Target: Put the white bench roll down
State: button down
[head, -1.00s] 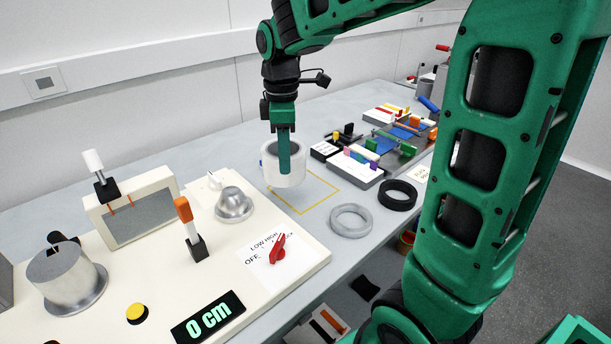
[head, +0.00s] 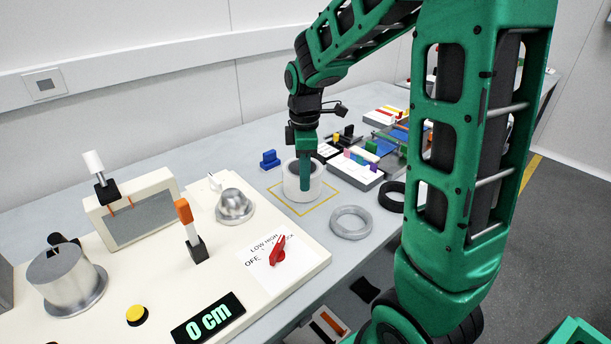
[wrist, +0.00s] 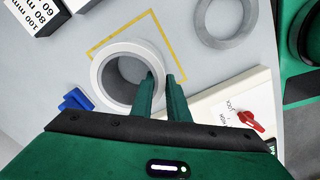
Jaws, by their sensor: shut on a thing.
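The white bench roll (head: 291,183) is a short upright hollow cylinder. It stands at or just above the bench within the yellow outlined square (head: 328,207); I cannot tell whether its base touches. My gripper (head: 305,180) points down and is shut on the roll's near wall, one finger inside the hole and one outside. In the wrist view the roll (wrist: 103,78) shows its open top, with my gripper's fingers (wrist: 162,92) astride its wall. The yellow outline (wrist: 166,36) passes beyond the roll there.
A grey ring (head: 351,222) and a black ring (head: 391,196) lie to the right. A blue block (head: 270,159) stands behind left. The cream control panel (head: 150,270) with levers and a red knob (head: 277,250) fills the left front. Block trays (head: 356,172) stand at the right back.

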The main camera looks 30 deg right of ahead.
jog(key=c, duration=1.7)
grip_release()
jog(key=shift+f, duration=0.1)
notch_tip(320, 180, up, 12)
jog(key=s+d+f+m, duration=0.2)
jog(key=s+f+m, duration=0.1)
jog(key=s+m, duration=0.3)
jog(key=s+d+f+m, duration=0.2)
jog(key=s+m, duration=0.4)
jog(key=s, duration=0.5)
jog(key=s+d+f+m, duration=0.3)
jog(key=s+m, duration=0.4)
jog(key=s, duration=0.2)
jog(key=shift+f, duration=0.4)
